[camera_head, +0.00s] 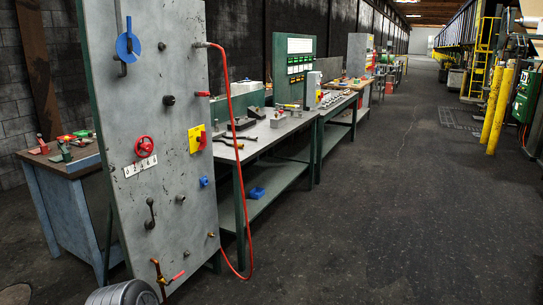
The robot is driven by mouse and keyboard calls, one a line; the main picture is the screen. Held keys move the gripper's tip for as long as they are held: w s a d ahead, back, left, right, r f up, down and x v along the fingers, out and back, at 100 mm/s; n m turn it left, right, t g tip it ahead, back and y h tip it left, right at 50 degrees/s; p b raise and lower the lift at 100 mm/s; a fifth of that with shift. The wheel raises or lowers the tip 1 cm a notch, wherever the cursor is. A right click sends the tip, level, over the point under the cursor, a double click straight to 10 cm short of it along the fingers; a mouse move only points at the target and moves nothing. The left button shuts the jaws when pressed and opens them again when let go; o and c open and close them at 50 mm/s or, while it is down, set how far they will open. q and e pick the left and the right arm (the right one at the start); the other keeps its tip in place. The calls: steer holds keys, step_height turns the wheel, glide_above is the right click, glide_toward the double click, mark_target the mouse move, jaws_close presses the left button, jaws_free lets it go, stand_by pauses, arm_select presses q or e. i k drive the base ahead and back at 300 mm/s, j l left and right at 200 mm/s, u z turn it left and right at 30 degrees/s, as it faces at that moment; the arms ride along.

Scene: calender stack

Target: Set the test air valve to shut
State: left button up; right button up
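A tall grey panel (172,200) stands at the left with several controls on it. No readable label shows which one is the test air valve. A brass valve (158,272) with a red lever (178,276) is low on the panel; its lever points right and slightly up. A red hose (228,110) leaves a fitting near the panel's top right edge and loops down to a small brass fitting (211,235) low on the right. A red handwheel (144,146), a yellow plate with a red rotary knob (197,139) and a blue disc (128,46) are higher up.
Behind the panel at the left is a blue workbench (68,200) with small parts. A long green-framed bench (262,150) runs back on the right of the panel, with a blue bin (257,193) on its lower shelf. The dark floor (390,220) to the right is clear. Yellow posts (493,105) stand far right.

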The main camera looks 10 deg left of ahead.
mark_target(128, 38)
steer(key=i+u, duration=0.1)
steer(key=i, duration=0.8)
steer(key=i+l, duration=0.15)
steer(key=i, duration=0.75)
steer(key=i+l+u, duration=0.1)
steer(key=i+u, duration=0.35)
steer(key=i+l+u, duration=0.15)
steer(key=i+u, duration=0.15)
steer(key=u, duration=0.15)
steer(key=i+l+u, duration=0.3)
steer(key=u, duration=0.15)
steer(key=i+l+u, duration=0.25)
steer(key=l+u, duration=0.2)
steer(key=i+l+u, duration=0.25)
steer(key=l, duration=0.2)
steer(key=l+u, duration=0.25)
steer(key=l, duration=0.15)
